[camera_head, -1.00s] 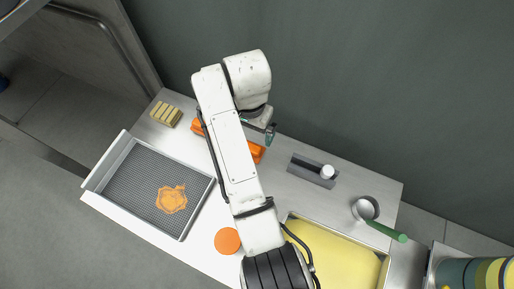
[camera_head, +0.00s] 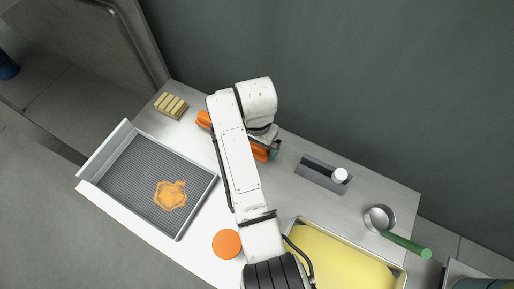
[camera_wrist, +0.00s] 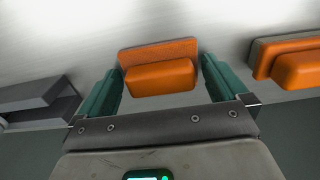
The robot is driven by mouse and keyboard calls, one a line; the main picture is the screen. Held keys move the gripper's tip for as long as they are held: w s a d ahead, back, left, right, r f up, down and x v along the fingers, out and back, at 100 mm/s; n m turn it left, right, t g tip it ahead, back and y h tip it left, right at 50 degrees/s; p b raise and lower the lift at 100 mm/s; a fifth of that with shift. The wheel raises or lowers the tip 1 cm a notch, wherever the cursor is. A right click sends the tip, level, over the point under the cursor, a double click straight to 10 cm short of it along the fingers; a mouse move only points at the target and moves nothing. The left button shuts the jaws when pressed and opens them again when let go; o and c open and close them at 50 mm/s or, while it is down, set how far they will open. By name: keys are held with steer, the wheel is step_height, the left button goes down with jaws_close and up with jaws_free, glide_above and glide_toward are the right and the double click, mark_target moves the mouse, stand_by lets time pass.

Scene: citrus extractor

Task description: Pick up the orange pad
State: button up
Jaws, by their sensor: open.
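An orange pad (camera_wrist: 160,76) with a raised block on a flat plate lies on the metal counter. In the wrist view it sits between the two teal fingers of my gripper (camera_wrist: 163,68), which are apart with one on each side; I cannot tell whether they touch it. In the head view part of this pad (camera_head: 261,152) shows beside my arm, next to a teal finger (camera_head: 275,150); the rest is hidden. A second orange pad (camera_wrist: 298,68), with a grey edge, lies to the right in the wrist view; it also shows left of my arm in the head view (camera_head: 203,119).
A grey holder (camera_head: 316,170) with a white-topped item stands right of my gripper. A mesh tray (camera_head: 133,178) with an orange splat, an orange disc (camera_head: 227,243), yellow blocks (camera_head: 171,105), a yellow-filled tray (camera_head: 345,262) and a green-handled strainer (camera_head: 381,218) surround it.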

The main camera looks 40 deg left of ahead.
steer(key=shift+c, duration=0.4)
steer(key=c, duration=0.7)
steer(key=shift+r+p, duration=0.55)
steer(key=shift+r, duration=0.05)
step_height(320, 180, up, 2)
steer(key=shift+a+r+p, duration=0.1)
steer(key=shift+r+p, duration=0.15)
steer(key=shift+p, duration=0.55)
steer(key=s+d+r+p, duration=0.3)
steer(key=d+r+p, duration=0.4)
steer(key=d, duration=0.6)
step_height(320, 180, up, 2)
steer(key=shift+s+d+r, duration=0.15)
steer(key=shift+s+d, duration=0.15)
steer(key=shift+d, duration=0.05)
